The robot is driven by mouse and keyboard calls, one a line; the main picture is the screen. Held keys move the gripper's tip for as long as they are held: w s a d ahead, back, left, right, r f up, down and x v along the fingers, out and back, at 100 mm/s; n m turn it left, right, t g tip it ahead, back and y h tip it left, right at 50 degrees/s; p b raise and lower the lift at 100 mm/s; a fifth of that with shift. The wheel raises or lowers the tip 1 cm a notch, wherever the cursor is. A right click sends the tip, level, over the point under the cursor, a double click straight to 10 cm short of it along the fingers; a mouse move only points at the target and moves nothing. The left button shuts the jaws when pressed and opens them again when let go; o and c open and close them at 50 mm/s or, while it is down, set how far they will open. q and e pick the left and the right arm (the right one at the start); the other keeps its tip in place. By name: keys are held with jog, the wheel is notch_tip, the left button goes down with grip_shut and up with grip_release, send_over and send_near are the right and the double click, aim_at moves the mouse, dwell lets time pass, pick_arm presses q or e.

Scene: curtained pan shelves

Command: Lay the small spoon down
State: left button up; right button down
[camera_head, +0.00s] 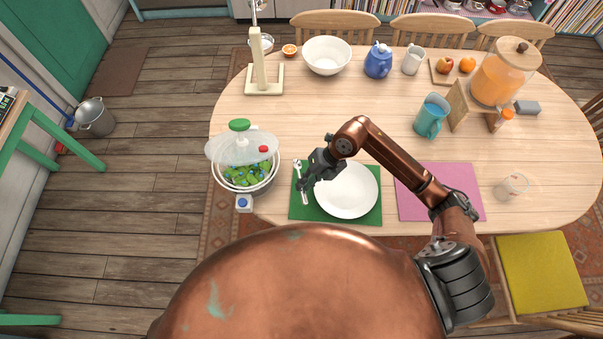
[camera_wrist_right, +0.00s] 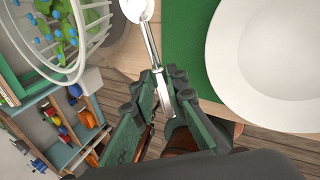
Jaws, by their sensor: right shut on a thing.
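My right gripper (camera_head: 305,184) is shut on the small spoon (camera_head: 297,168), over the left strip of the green mat (camera_head: 363,217). In the right wrist view, the gripper (camera_wrist_right: 166,88) pinches the silver handle of the spoon (camera_wrist_right: 151,45), and its bowl points away from the fingers. The spoon lies left of the white plate (camera_head: 346,190), which also shows in the wrist view (camera_wrist_right: 270,60). I cannot tell whether the spoon touches the mat. My left gripper is not in view.
A salad bowl with a clear green-knobbed lid (camera_head: 233,149) stands close on the left. A small white box with a blue top (camera_head: 243,204) is at the table edge. A pink mat (camera_head: 415,205) lies right of the plate; a teal pitcher (camera_head: 430,118) stands behind.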

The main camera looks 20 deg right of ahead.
jog(key=shift+w+f+m+t, duration=0.2)
jog(key=shift+w+m+t, duration=0.1)
jog(key=shift+m, duration=0.3)
jog(key=shift+w+f+m+t, duration=0.15)
jog(key=shift+m+t, duration=0.15)
jog(key=shift+m, duration=0.3)
jog(key=shift+s, duration=0.1)
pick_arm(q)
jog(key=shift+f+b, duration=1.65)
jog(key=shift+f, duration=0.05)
pick_arm(e)
jog(key=shift+f, duration=3.3)
jog(key=c, duration=2.2)
grip_release()
jog(key=shift+c, duration=0.2)
jog(key=shift+o, duration=0.2)
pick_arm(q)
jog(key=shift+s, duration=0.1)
pick_arm(e)
jog(key=o, duration=0.5)
jog(key=shift+f, duration=0.1)
